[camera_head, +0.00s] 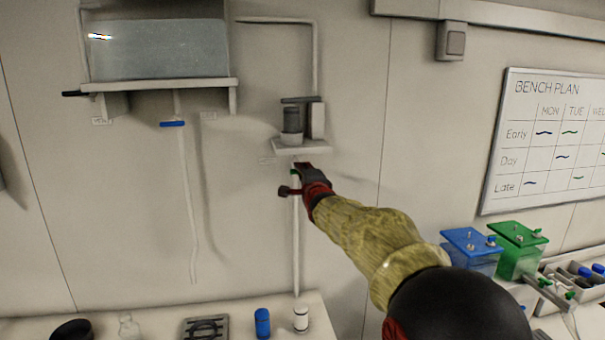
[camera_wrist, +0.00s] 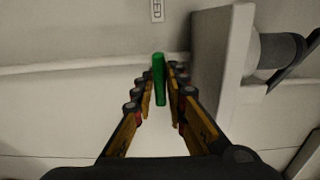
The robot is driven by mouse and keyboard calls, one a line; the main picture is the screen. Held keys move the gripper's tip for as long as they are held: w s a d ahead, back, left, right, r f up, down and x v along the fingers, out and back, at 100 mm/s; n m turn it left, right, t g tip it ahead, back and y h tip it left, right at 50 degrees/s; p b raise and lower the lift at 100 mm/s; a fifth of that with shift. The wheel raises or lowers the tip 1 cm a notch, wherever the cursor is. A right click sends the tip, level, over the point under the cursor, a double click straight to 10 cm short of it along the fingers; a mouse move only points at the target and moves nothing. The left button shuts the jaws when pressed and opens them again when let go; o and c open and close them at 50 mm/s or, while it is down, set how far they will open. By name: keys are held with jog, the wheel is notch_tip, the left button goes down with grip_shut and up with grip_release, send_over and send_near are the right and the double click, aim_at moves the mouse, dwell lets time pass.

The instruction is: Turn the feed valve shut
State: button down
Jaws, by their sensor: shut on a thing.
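The green valve handle (camera_wrist: 159,80) sits between my gripper's two fingers in the wrist view, and my gripper (camera_wrist: 160,92) is shut on it. In the head view only a small green part of the handle (camera_head: 294,172) shows beside my gripper (camera_head: 292,179). The handle is on the pale vertical pipe (camera_head: 296,240) below a small wall shelf (camera_head: 300,146). In the wrist view the handle appears to lie across the pipe (camera_wrist: 70,68), but foreshortening makes its exact angle unclear. A label (camera_wrist: 157,10) ending in "ED" is near it.
A blue handle (camera_head: 172,124) lies across another pipe under the tank (camera_head: 158,50). Blue (camera_head: 262,322) and white (camera_head: 300,318) bottles stand on the bench below. Lidded blue (camera_head: 470,250) and green (camera_head: 517,250) containers are at right.

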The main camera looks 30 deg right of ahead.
jog(key=c, duration=1.9)
grip_release()
jog(key=shift+s, duration=0.1)
jog(key=v, duration=1.2)
